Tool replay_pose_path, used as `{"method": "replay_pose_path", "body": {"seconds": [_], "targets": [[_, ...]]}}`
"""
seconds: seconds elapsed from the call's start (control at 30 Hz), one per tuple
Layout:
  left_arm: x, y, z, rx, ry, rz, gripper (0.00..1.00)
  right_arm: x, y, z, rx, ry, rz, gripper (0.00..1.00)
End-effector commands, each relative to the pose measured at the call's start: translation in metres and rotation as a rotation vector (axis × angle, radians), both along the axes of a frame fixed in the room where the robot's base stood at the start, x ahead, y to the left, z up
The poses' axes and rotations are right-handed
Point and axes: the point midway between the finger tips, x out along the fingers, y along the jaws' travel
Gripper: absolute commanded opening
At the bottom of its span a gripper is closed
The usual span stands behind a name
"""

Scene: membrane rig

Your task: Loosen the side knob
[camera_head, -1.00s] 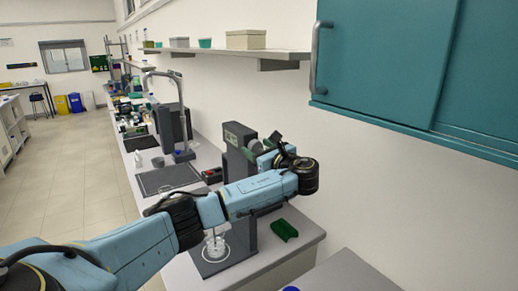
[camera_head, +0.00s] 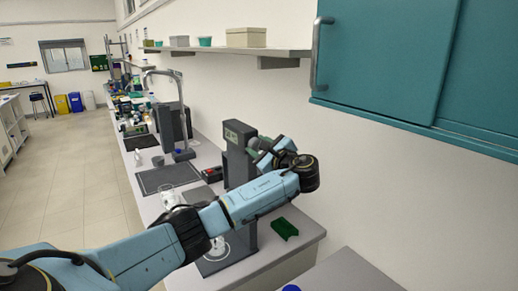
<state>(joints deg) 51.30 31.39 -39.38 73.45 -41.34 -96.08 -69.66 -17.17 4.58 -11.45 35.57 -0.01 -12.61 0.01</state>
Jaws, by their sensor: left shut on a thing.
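The membrane rig (camera_head: 238,170) is a dark grey upright column with a small green-lit panel near its top, standing on a base plate on the bench. The side knob (camera_head: 254,143) sticks out from the right of its head as a small grey-green piece, partly covered by my gripper. My left arm crosses in front of the rig and bends back at the wrist. My left gripper (camera_head: 264,154) is at the head's right side, shut on the side knob; its fingertips are small and partly hidden. My right gripper is not in view.
A glass vessel (camera_head: 216,249) stands on the rig's base, partly behind my forearm. A green holder (camera_head: 285,229) lies on the bench to the right. A lamp-like stand (camera_head: 180,125) is further back. A teal cabinet (camera_head: 385,65) and a shelf (camera_head: 225,50) hang above.

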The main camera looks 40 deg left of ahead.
Motion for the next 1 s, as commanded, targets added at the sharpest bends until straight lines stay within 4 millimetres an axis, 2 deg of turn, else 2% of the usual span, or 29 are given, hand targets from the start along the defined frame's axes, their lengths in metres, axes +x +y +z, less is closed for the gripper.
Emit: {"method": "replay_pose_path", "body": {"seconds": [0.3,0.33,0.5,0.83,1.0], "targets": [[0.000,0.000,-0.001,-0.007,-0.019,0.000,0.15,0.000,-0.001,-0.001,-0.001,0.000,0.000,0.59],[0.000,0.000,-0.001,-0.007,-0.019,0.000,0.39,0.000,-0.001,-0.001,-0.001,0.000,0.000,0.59],[0.000,0.000,-0.001,-0.006,-0.018,-0.001,0.59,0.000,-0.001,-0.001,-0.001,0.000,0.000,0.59],[-0.001,-0.004,-0.001,-0.005,-0.017,-0.001,0.59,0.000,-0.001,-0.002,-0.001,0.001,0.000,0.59],[-0.007,-0.027,-0.002,-0.006,-0.019,-0.004,0.59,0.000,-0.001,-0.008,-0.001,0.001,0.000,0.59]]}}
